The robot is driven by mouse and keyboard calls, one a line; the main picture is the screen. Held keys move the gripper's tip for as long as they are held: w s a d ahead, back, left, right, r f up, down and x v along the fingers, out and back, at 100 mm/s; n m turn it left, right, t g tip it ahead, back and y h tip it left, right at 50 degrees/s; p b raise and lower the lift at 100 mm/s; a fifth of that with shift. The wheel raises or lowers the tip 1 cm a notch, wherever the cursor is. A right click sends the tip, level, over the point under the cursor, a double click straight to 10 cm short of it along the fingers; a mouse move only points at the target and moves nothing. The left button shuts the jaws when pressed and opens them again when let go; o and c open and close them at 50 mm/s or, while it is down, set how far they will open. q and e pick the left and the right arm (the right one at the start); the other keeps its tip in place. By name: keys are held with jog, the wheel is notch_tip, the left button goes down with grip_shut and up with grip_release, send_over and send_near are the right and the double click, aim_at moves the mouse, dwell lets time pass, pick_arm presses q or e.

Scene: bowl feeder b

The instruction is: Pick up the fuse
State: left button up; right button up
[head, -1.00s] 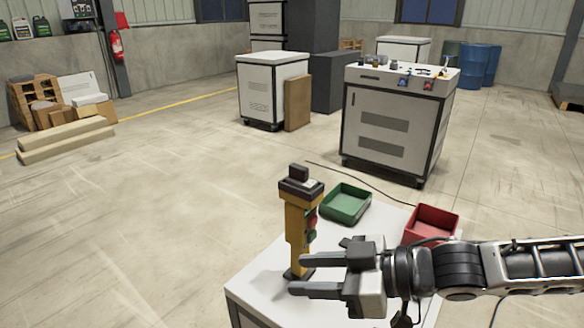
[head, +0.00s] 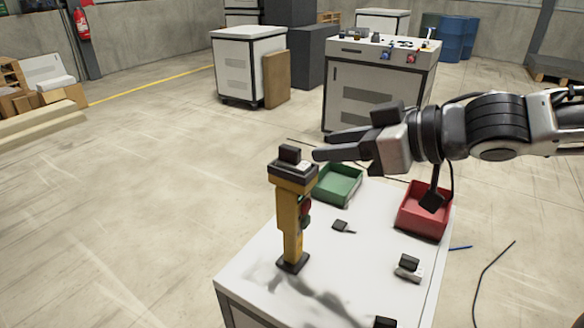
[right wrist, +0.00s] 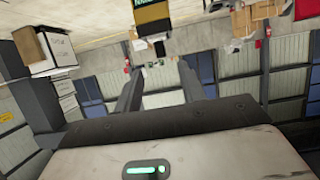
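No part is clearly marked as the fuse. A small black block (head: 290,153) sits on the dark head of a yellow post (head: 289,225) standing on the white table (head: 262,262). Small dark parts lie on the table: one near the middle (head: 341,226), a black-and-white one (head: 408,265) at the right, and one at the front edge (head: 385,322). My right gripper (head: 318,145) is raised, beside the top of the post, pointing left. Its fingers are apart and nothing shows between them; they are also apart in the right wrist view (right wrist: 160,82). My left gripper is not in view.
A green bin (head: 338,184) and a red bin (head: 424,209) stand at the table's back. The yellow post stands upright, close to my right fingertips. A white cabinet (head: 375,100) with small items on top stands behind. Cables lie on the floor at the right.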

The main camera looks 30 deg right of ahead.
aim_at(293, 148)
jog(key=shift+x, duration=1.2)
jog(key=shift+w+a+f+p, duration=0.1)
jog(key=shift+w+a+p, duration=0.3)
jog(key=shift+w, duration=0.2)
jog(key=shift+w+a+f, duration=0.2)
jog(key=shift+w+f, duration=0.1)
jog(key=shift+w, duration=0.1)
jog(key=shift+w+a+f+p, duration=0.1)
jog(key=shift+w+a+p, duration=0.35)
jog(key=shift+w+p, duration=0.1)
jog(key=x, duration=0.2)
jog(key=shift+w+a+f, duration=0.1)
jog(key=shift+w+a, duration=0.1)
jog(key=shift+w, duration=0.1)
jog(key=shift+w+a+f+p, duration=0.25)
jog(key=shift+w+f+p, duration=0.05)
jog(key=shift+w, duration=0.1)
grip_shut()
